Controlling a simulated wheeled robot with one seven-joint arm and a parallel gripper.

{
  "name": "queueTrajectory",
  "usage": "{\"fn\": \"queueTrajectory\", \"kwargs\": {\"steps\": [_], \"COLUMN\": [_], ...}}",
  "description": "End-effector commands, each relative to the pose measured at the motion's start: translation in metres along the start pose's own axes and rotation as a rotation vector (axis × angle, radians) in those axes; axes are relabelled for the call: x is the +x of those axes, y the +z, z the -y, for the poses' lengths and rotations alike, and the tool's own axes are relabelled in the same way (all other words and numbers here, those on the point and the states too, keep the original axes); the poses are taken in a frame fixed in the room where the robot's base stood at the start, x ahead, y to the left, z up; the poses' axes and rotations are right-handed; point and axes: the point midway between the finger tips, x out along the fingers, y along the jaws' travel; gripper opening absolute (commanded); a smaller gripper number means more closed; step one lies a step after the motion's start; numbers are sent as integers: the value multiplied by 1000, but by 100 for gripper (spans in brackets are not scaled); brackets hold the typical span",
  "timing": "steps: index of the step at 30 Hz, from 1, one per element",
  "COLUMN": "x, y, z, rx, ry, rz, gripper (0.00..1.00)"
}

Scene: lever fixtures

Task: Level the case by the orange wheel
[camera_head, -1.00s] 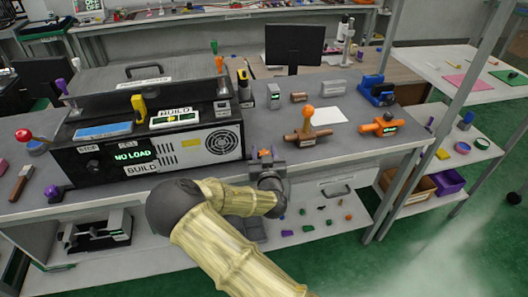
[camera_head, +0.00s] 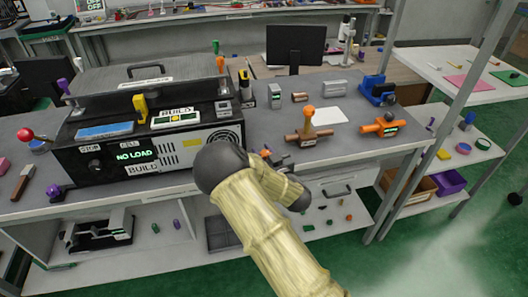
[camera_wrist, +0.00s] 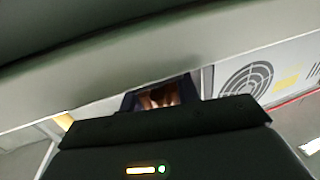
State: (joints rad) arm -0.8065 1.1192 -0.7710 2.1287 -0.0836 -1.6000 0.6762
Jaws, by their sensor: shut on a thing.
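The case (camera_head: 170,160) is a long black box on the grey bench, at the left in the head view, with a "NO LOAD" display and a round fan grille. A yellow-framed level vial (camera_head: 176,117) sits on its top; its bubble is too small to read. My gripper (camera_head: 268,156) is low at the case's front right corner, shut on what looks like the orange wheel (camera_head: 265,152). My arm hides most of the wheel. In the wrist view an orange-brown piece (camera_wrist: 160,97) shows between dark jaw parts, beside the fan grille.
A red-knobbed lever (camera_head: 25,134) and a purple knob (camera_head: 54,193) are at the case's left. An orange-knobbed handle (camera_head: 309,120), an orange fixture (camera_head: 384,127) and a blue vise (camera_head: 377,90) stand right of my gripper. A shelf runs below.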

Motion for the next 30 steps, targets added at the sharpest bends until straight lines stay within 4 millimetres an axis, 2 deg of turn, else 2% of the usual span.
{"fn": "queueTrajectory", "kwargs": {"steps": [12, 13, 15, 16, 25, 30], "x": [0, 0, 0, 0, -1, -13], "y": [0, 0, 0, 0, 0, 1], "z": [1, 1, 1, 1, 0, -1], "rx": [2, 2, 2, 2, 1, 1], "ry": [-32, -32, -32, -32, -30, -28], "rz": [-2, -2, -2, -2, -1, 0], "gripper": [9, 37, 51, 53, 53, 53]}}
